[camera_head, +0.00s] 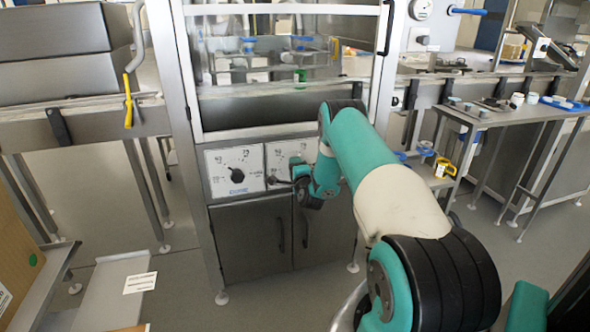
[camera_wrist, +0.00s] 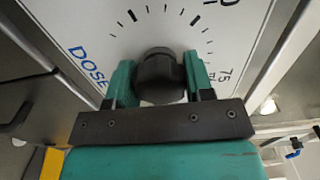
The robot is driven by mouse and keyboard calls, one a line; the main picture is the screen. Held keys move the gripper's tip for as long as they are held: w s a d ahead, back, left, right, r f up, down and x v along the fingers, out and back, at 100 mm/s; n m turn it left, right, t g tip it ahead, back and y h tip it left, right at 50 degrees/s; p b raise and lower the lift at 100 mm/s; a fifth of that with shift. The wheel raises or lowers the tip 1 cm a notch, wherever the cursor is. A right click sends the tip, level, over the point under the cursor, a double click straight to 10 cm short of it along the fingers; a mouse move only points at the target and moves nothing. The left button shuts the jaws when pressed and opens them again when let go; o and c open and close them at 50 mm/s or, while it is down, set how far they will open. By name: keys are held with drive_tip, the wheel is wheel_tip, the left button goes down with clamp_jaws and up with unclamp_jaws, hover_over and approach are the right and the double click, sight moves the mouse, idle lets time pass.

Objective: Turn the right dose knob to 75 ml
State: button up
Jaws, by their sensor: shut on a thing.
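The right dose knob (camera_wrist: 160,72) is black and round, on a white dial plate (camera_wrist: 110,18) with tick marks, the blue word DOSE and a 75 mark at the right in the wrist view. My gripper (camera_wrist: 160,82) has its two green fingers on either side of the knob, shut on it. The knob's pointer cannot be made out in the wrist view. In the head view my gripper (camera_head: 297,180) is at the right dial plate (camera_head: 290,150), and my arm covers part of that plate.
A left dial plate with its own black knob (camera_head: 237,174) sits beside the right one. Steel cabinet doors (camera_head: 250,235) with handles are below, and a glazed window (camera_head: 280,70) is above. A side table (camera_head: 480,117) with small items stands at the right.

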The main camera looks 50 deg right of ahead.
drive_tip(key=o, duration=0.9)
drive_tip(key=shift+s, duration=0.1)
drive_tip(key=shift+s+a+f+b, duration=0.2)
drive_tip(key=shift+s+a+b, duration=0.1)
drive_tip(key=shift+s, duration=0.1)
drive_tip(key=b+v, duration=1.6)
drive_tip(key=b, duration=0.7)
drive_tip(key=shift+s+r+b, duration=0.2)
drive_tip(key=shift+b, duration=0.15)
